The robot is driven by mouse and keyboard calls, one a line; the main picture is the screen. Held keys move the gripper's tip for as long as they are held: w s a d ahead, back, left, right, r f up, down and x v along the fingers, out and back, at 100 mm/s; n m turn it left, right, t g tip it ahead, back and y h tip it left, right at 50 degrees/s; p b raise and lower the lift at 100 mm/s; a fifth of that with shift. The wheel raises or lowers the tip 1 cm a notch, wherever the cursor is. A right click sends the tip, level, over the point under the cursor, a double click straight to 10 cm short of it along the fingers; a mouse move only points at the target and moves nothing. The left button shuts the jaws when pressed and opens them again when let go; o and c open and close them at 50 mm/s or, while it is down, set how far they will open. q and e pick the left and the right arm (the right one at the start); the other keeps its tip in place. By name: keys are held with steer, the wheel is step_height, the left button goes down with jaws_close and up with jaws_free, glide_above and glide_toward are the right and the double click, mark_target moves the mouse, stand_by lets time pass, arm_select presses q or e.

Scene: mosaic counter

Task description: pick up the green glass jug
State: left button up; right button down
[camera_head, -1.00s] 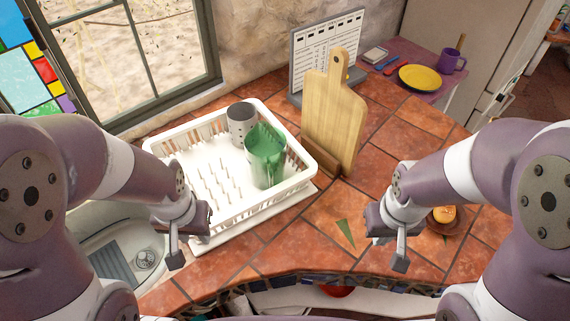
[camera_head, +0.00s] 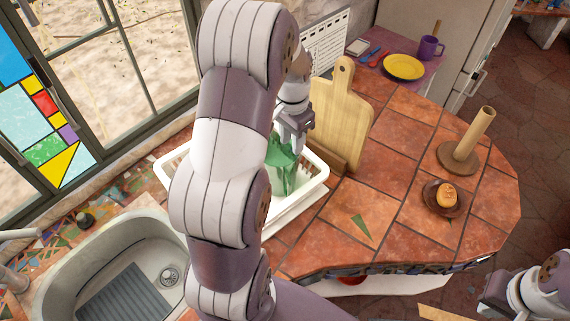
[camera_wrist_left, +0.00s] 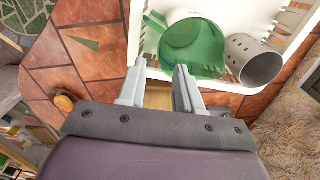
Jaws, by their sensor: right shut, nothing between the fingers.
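The green glass jug (camera_head: 283,172) stands in the white dish rack (camera_head: 312,196), partly hidden by my left arm in the head view. In the left wrist view the jug (camera_wrist_left: 193,47) lies just beyond my left fingertips. My left gripper (camera_head: 293,135) is above the jug's top in the head view. The left wrist view shows its two fingers (camera_wrist_left: 160,78) apart, with nothing held between them. My right gripper (camera_head: 486,308) is at the lower right, far from the jug, shut and empty, its fingers hardly visible.
A grey perforated holder (camera_wrist_left: 255,60) stands in the rack beside the jug. A wooden cutting board (camera_head: 345,115) stands upright right of the rack. A paper-towel post (camera_head: 474,135) and a small plate with food (camera_head: 445,197) are further right. The sink (camera_head: 120,265) is at left.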

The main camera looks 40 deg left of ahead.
mark_target(291, 169)
arm_select(q)
steer(key=f+p, duration=0.2)
steer(key=f, duration=0.3)
steer(key=f+p, duration=0.2)
steer(key=f, duration=0.4)
steer(key=shift+s+f+p, duration=0.2)
steer(key=shift+f+p, duration=0.05)
steer(key=shift+p, duration=0.05)
steer(key=shift+f, duration=0.45)
jaws_close()
steer(key=shift+d, duration=0.1)
